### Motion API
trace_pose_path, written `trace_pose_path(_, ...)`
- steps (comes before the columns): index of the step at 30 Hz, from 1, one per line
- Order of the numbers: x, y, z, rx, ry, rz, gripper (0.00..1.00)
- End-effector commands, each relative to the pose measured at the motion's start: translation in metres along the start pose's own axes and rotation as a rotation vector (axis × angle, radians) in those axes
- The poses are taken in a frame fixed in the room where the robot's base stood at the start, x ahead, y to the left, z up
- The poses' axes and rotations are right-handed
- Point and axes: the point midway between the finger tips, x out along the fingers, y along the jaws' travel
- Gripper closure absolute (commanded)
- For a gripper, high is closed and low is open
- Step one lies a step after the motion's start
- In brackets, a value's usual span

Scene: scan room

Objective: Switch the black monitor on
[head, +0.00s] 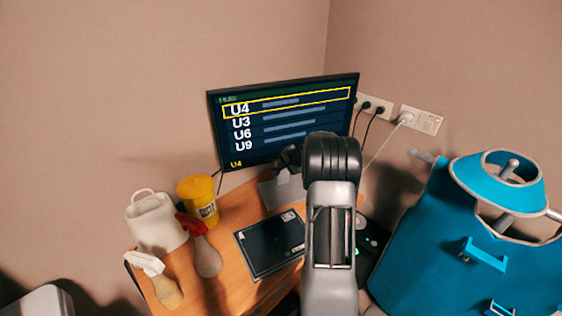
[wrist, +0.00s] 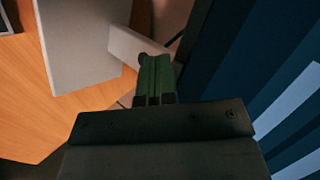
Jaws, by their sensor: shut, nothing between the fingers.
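The black monitor (head: 284,120) stands at the back of the wooden desk, in the corner. Its screen is lit and lists U4, U3, U6 and U9, with a yellow frame around the U4 row. In the wrist view the monitor's dark screen with pale blue bars (wrist: 290,110) fills the right side. My gripper (head: 284,160) is at the monitor's lower edge, partly hidden by my arm. In the wrist view its fingers (wrist: 155,72) are together and empty, close to the monitor's lower edge. I cannot tell whether they touch it. No power button shows clearly.
A yellow tub (head: 198,190), a white jug (head: 155,222) and two spray bottles, one red-topped (head: 207,255) and one white-topped (head: 165,285), stand on the left of the desk (head: 228,226). A dark tablet (head: 268,247) lies mid-desk.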

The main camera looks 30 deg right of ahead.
Motion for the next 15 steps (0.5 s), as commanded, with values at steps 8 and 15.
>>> trace_pose_path(8, -0.0071, 0.0073, 0.0061, 0.0, 0.001, -0.001, 1.0)
trace_pose_path(15, -0.0097, 0.0069, 0.0068, 0.001, 0.001, 0.0, 1.0)
